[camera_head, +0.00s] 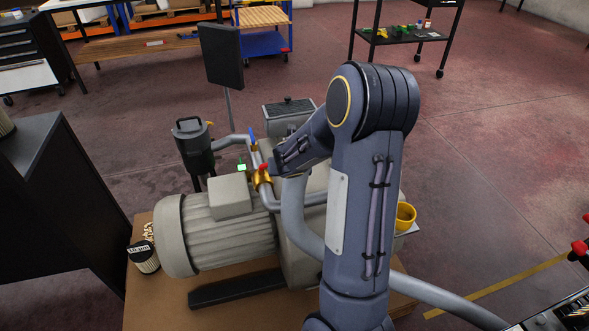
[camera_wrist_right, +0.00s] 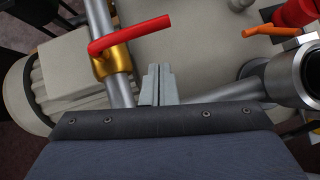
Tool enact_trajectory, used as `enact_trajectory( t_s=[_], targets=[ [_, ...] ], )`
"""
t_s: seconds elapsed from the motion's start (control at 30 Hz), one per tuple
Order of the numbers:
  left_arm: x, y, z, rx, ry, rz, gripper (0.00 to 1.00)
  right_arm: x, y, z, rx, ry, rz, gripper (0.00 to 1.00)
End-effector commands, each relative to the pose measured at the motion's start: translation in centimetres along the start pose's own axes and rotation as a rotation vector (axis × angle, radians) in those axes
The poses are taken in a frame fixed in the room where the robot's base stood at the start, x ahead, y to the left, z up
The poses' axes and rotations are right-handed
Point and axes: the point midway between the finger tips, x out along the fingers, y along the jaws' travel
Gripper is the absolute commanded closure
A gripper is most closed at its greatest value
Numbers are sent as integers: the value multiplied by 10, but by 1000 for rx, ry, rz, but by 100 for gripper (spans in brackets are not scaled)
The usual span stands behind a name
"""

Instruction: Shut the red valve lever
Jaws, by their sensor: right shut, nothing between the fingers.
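The red valve lever (camera_wrist_right: 132,36) sits on a brass valve body (camera_wrist_right: 112,65) on a grey pipe (camera_wrist_right: 101,20). In the right wrist view the lever points right, roughly across the pipe. In the head view the red lever (camera_head: 263,167) shows small above the brass body (camera_head: 263,182), just left of my right wrist. My right gripper (camera_wrist_right: 158,70) is shut and empty. Its tips appear just below the lever's free end in the wrist view; I see no clear contact. My left gripper is not in view.
A blue lever (camera_head: 252,138) and a dark cylinder (camera_head: 191,145) stand near the valve. A ribbed motor (camera_head: 225,232) lies at the left on the brown base. An orange handle (camera_wrist_right: 268,32) and a wide metal pipe end (camera_wrist_right: 292,75) are to the right. A yellow cup (camera_head: 405,216) is beside my arm.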

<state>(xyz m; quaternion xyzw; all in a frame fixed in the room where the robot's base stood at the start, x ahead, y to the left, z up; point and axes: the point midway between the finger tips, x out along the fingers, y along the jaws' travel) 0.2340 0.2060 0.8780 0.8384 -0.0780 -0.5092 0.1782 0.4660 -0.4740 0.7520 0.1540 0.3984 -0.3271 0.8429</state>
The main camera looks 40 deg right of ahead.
Motion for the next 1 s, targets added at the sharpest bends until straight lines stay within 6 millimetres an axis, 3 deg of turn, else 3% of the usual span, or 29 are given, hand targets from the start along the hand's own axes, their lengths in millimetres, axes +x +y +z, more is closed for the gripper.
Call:
enact_trajectory(
  t_s=[0.5,1.0],
  targets=[
    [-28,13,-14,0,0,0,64,-87,-13,4,2,-2,2,100],
    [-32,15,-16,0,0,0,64,-105,-16,3,53,0,1,100]
  ],
)
